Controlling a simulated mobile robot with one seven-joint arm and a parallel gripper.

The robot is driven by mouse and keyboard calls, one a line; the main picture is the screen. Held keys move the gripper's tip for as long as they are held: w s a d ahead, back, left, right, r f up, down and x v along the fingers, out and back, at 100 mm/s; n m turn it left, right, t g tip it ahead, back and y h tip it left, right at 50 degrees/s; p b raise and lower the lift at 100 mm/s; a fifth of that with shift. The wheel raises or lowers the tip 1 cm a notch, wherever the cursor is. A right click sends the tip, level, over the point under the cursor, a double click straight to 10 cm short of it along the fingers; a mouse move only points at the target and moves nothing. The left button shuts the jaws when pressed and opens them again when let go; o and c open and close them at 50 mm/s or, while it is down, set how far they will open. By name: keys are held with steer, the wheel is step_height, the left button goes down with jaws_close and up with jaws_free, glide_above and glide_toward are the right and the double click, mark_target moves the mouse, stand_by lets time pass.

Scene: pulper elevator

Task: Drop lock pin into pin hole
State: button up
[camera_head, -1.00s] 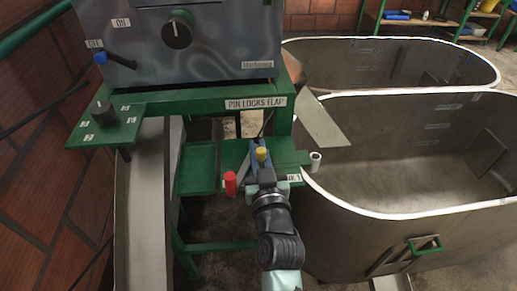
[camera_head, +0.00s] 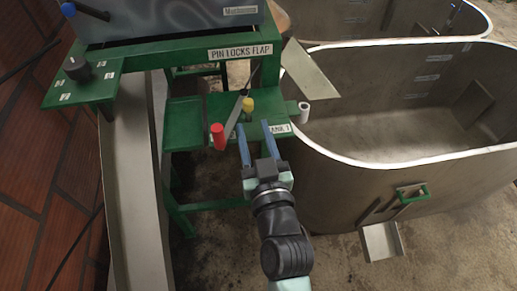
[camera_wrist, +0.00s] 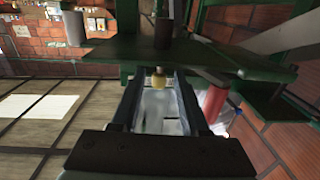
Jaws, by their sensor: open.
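The lock pin, as I take it, shows its yellow knob (camera_head: 247,104) above the green shelf (camera_head: 183,118). Its lower part and the pin hole are hidden, so I cannot tell how deep it sits. My gripper (camera_head: 254,126) is open and empty, its two blue fingers spread just in front of the knob. In the wrist view the yellow knob (camera_wrist: 157,82) appears between the fingers, beyond their tips, with no contact visible. A lever with a red handle (camera_head: 218,136) stands at the left of the fingers and also shows in the wrist view (camera_wrist: 213,103).
A white tube (camera_head: 304,112) stands at the right end of the shelf, beside the large grey tank (camera_head: 420,158). A slanted metal flap (camera_head: 310,70) is behind it. The sign "PIN LOCKS FLAP" (camera_head: 240,53) is on the green beam above. A metal chute (camera_head: 130,190) runs down at left.

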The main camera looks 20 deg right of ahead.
steer(key=shift+v, duration=2.05)
